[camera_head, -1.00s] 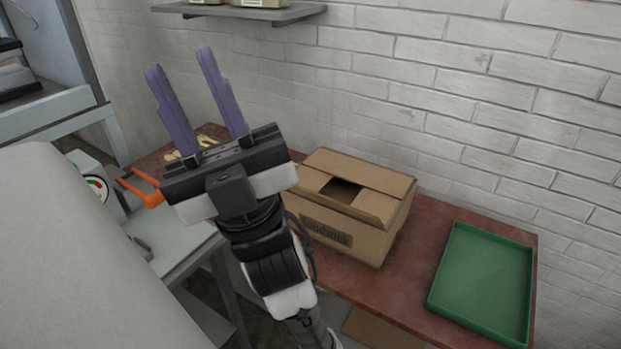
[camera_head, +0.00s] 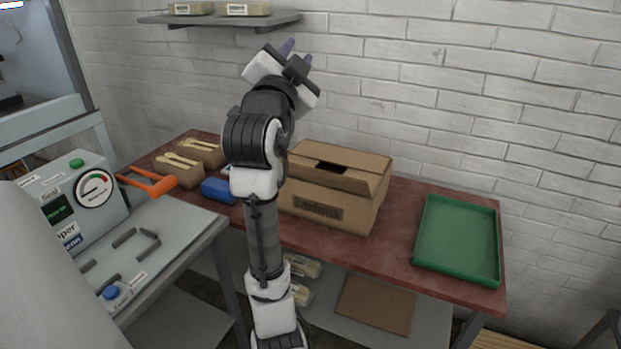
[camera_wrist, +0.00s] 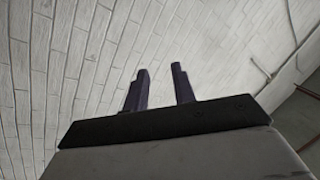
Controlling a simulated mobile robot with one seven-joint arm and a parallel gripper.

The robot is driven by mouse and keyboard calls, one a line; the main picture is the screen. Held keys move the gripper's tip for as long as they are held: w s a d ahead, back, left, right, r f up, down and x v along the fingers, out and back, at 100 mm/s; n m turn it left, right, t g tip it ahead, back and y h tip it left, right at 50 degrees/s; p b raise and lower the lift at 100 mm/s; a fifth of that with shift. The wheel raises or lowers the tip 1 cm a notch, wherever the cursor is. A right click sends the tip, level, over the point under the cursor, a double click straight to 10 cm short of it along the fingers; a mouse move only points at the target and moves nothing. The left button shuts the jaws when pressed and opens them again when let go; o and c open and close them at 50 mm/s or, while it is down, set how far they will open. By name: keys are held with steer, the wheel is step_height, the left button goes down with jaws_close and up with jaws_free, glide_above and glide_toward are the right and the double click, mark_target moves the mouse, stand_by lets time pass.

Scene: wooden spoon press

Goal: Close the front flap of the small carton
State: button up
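The small brown cardboard carton (camera_head: 352,208) stands on the red-brown table, with printing on its front face. Its top flaps are folded mostly inward, and a dark gap (camera_head: 331,167) shows between them. The front flap (camera_head: 345,183) lies along the front top edge; its exact angle is hard to tell, and my arm hides the carton's left end. My gripper (camera_head: 297,52) is raised above and behind the carton's left part in the picture, pointing up and away. In the wrist view its two purple fingers (camera_wrist: 160,85) stand apart with nothing between them.
A green tray (camera_head: 458,240) lies right of the carton on the table (camera_head: 394,245). Left of it are a blue block (camera_head: 218,190) and brown boxes of wooden spoons (camera_head: 178,170). A wall shelf (camera_head: 222,19) hangs above.

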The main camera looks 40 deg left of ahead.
steer(key=w+f+m+g+h, duration=0.4)
steer(key=f+m+g, duration=0.15)
steer(key=f, duration=0.25)
steer(key=m+g+h+b, duration=0.1)
steer(key=m+g+h, duration=0.2)
steer(key=m+g, duration=0.35)
glide_toward(311, 174)
steer(key=shift+n, duration=0.4)
steer(key=p+x, duration=0.1)
steer(key=x, duration=0.9)
steer(key=shift+w+a+f, duration=0.15)
steer(key=shift+w+f, duration=0.05)
steer(key=shift+w, duration=0.1)
jaws_close()
